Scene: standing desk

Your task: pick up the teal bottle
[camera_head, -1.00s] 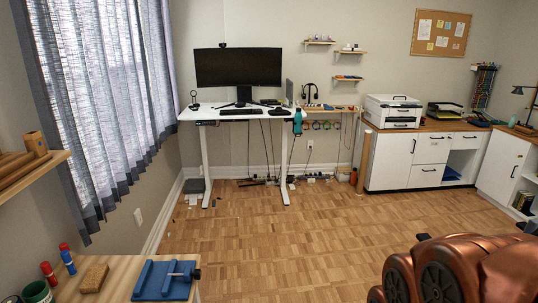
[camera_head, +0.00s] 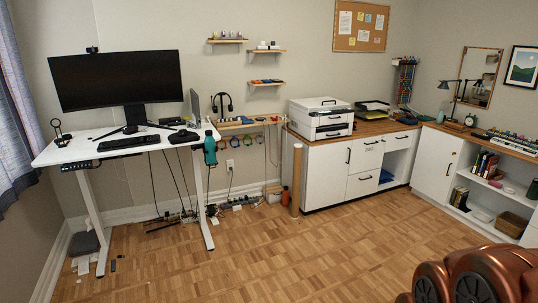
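The teal bottle (camera_head: 210,150) is at the right front corner of the white standing desk (camera_head: 75,151). It is upright, with a dark top, and hangs at the desk's edge with its upper part at about desktop height. What holds it there is too small to tell. My gripper is not in view. Only copper-coloured parts of my arm show at the bottom right, well apart from the bottle.
A monitor (camera_head: 118,80), keyboard (camera_head: 128,144) and mouse pad area fill the desktop. Cables and power strips lie under the desk. A cardboard tube (camera_head: 297,180) stands by the white cabinet (camera_head: 325,170).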

